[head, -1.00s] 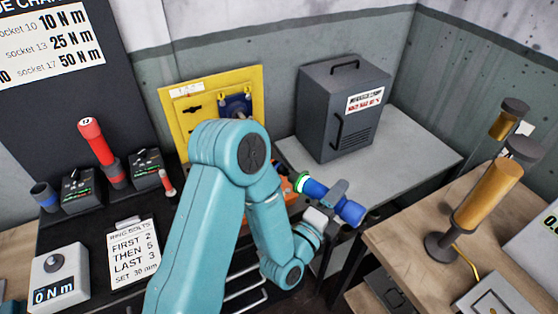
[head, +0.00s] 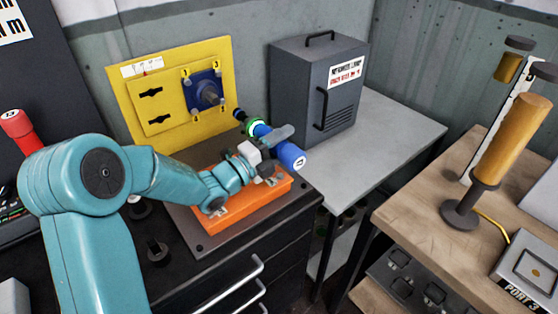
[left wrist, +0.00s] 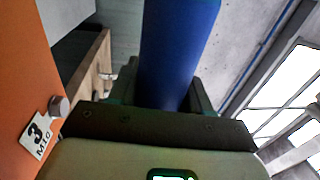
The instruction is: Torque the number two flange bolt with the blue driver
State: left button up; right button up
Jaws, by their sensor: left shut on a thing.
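The blue driver (head: 290,155) is held in my left gripper (head: 268,143), which is shut on it. The driver has a green ring and a dark tip pointing up and left toward the flange. Its blue body fills the middle of the left wrist view (left wrist: 178,45). The navy flange (head: 203,90) stands on a yellow panel (head: 120,85), with small yellow number tags around it. The driver tip is to the lower right of the flange; contact cannot be told. My right gripper is not in view.
An orange block (head: 240,208) lies under my gripper on the dark bench; it carries a "3 M10" tag (left wrist: 38,135). A grey cabinet (head: 305,105) stands right of the panel. A red-handled tool (head: 18,125) is at the left. An amber lamp (head: 505,140) stands on the wooden table.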

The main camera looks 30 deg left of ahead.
aim_at(266, 129)
pick_arm(q)
jog(key=shift+a, duration=0.2)
jog(key=shift+d+r, duration=0.1)
jog(key=shift+r, duration=0.05)
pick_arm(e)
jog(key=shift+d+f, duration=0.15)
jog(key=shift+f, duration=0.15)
pick_arm(q)
jog(key=shift+f+b, duration=0.25)
jog(key=shift+b, duration=0.5)
jog(key=shift+a+r, duration=0.15)
jog(key=shift+a, duration=0.25)
jog(key=shift+w+a+b, duration=0.25)
jog(key=shift+w+a, duration=0.15)
jog(key=shift+a, duration=0.45)
jog(key=shift+w+a+b, duration=0.2)
jog(key=shift+w+a, duration=0.15)
jog(key=shift+a, duration=0.55)
jog(key=shift+w+a+b, duration=0.25)
jog(key=shift+w+a, duration=0.15)
jog(key=shift+a, duration=0.45)
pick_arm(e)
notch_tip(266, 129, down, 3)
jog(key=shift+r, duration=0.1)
pick_arm(q)
jog(key=shift+b, duration=1.05)
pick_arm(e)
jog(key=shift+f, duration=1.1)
